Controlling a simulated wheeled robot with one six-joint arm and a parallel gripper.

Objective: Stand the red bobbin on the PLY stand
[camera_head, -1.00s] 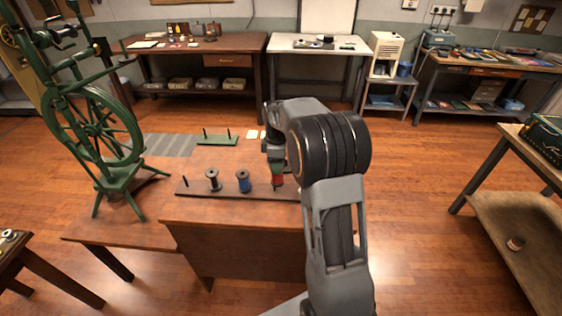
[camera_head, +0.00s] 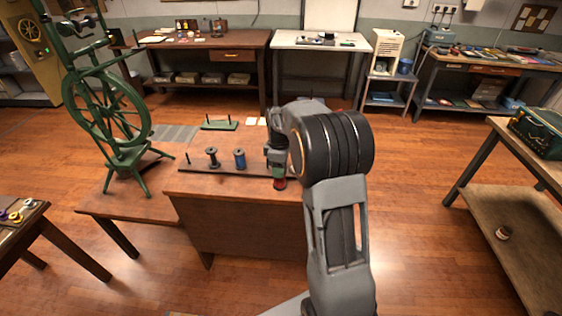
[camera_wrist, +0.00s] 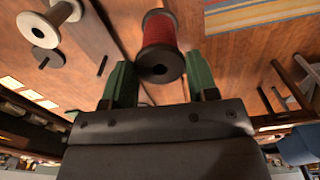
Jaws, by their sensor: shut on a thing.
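My gripper (camera_head: 279,170) is shut on the red bobbin (camera_head: 280,183), which shows just below its jaws near the bench's right side. In the wrist view the red bobbin (camera_wrist: 160,35) sits between the two green fingers (camera_wrist: 160,78), its dark flange facing the camera. A low green stand (camera_head: 219,126) with two upright pegs is at the back of the bench; no label is readable on it. I cannot tell the bobbin's exact height over the bench.
A long dark rack (camera_head: 222,170) along the bench (camera_head: 240,215) holds a dark bobbin (camera_head: 212,158), a blue bobbin (camera_head: 240,159) and a bare peg at left. A green spinning wheel (camera_head: 110,110) stands at left.

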